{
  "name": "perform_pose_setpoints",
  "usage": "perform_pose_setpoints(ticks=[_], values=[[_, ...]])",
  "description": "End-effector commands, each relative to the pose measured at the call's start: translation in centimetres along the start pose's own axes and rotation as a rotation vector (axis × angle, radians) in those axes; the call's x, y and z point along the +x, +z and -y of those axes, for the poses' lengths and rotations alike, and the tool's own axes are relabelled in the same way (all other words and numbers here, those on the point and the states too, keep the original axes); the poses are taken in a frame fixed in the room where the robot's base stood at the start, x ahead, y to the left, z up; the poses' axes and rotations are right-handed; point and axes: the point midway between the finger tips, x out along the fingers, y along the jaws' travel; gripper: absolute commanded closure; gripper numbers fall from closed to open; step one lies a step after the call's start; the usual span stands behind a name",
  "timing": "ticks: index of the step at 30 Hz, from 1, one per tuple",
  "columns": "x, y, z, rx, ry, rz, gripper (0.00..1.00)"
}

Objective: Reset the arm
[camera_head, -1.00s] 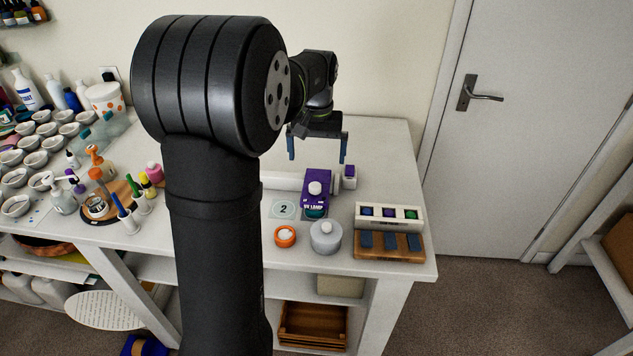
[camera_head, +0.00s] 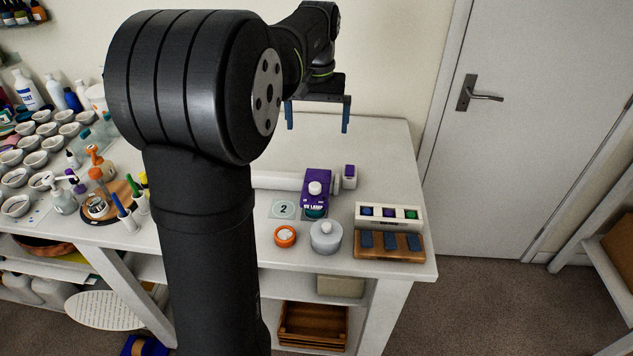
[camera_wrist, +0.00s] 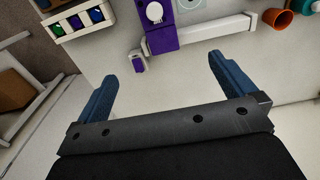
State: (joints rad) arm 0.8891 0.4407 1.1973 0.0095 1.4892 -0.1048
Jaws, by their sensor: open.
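My gripper (camera_head: 318,117) is in the air above the back of the white table (camera_head: 385,140), with its two blue fingers pointing down. The fingers are wide apart with nothing between them. In the wrist view my gripper (camera_wrist: 162,80) is also open and empty. The purple UV lamp (camera_head: 316,186) stands on the table in front of and below the gripper; it also shows at the top of the wrist view (camera_wrist: 161,38). A small purple-and-white block (camera_head: 350,176) stands to the right of the lamp.
A white rack with coloured pieces (camera_head: 390,214) and a wooden holder (camera_head: 388,246) stand at the right front. A grey lidded jar (camera_head: 326,237), an orange ring-shaped dish (camera_head: 285,236) and a card marked 2 (camera_head: 284,210) lie left of them. Many cups and bottles crowd the left.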

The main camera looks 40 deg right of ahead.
Motion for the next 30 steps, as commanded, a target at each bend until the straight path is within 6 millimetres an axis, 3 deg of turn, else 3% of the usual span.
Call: perform_pose_setpoints(ticks=[6,30], values=[[-1.17,0.02,0.00,0.000,0.000,0.000,0.00],[-1.13,0.02,0.00,0.000,0.000,0.000,0.00]])
